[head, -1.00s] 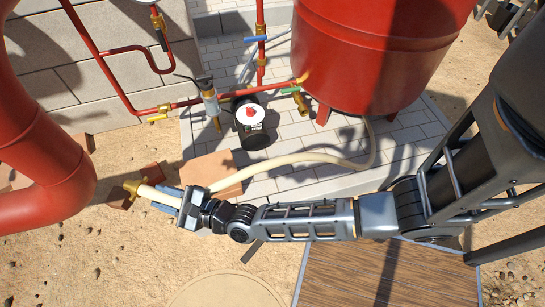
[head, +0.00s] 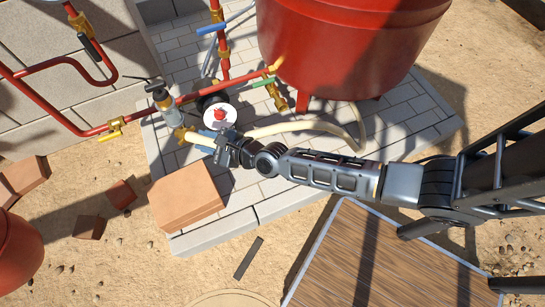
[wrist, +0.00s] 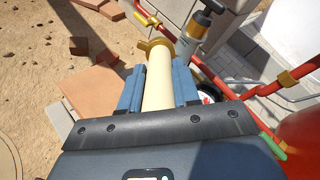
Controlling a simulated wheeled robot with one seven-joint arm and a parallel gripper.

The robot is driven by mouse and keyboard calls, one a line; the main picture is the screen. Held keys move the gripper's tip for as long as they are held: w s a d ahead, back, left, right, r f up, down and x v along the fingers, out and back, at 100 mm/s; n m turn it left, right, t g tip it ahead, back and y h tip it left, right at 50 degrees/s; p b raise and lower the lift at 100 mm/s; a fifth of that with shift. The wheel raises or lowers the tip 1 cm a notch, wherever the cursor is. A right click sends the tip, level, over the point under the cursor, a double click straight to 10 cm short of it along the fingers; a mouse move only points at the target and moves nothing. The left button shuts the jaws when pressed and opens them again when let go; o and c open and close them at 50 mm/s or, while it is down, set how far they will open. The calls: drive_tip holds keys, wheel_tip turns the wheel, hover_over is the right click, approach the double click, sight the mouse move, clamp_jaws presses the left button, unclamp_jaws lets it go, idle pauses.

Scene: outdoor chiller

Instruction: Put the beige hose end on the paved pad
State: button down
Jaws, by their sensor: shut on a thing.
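The beige hose (head: 290,127) runs from below the red tank in a curve to my gripper (head: 203,140). In the wrist view my gripper (wrist: 158,82) has its blue fingers closed on both sides of the beige hose end (wrist: 158,85). Its brass fitting (wrist: 157,46) sticks out past the fingertips, and it also shows in the head view (head: 183,134). The paved pad (head: 425,105) is light grey tile under the tank. In the head view the hose end appears over the pad, beside the pump. I cannot tell its exact height.
The red tank (head: 350,45) stands on the pad. A pump with a white and red top (head: 219,115) and red pipes (head: 190,97) lie close behind the hose end. Terracotta slabs (head: 185,195) sit at the pad's front left corner. A wooden deck (head: 345,270) is in front.

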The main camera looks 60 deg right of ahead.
drive_tip(key=s+d+f+n+g+y+b, duration=0.25)
drive_tip(key=d+f+n+g+b, duration=0.45)
drive_tip(key=d+f+g+b, duration=0.55)
drive_tip(key=s+d+f+n+g+h+b, duration=0.2)
drive_tip(key=s+d+f+n+h+b, duration=0.25)
drive_tip(key=s+d+f, duration=0.65)
drive_tip(key=w+a+f+b, duration=0.2)
drive_tip(key=a+f+b, duration=0.4)
drive_tip(key=a+f, duration=0.2)
drive_tip(key=shift+w+a+f+m+b, duration=0.2)
drive_tip(key=shift+w+a+m+b, duration=0.15)
drive_tip(key=shift+a, duration=0.7)
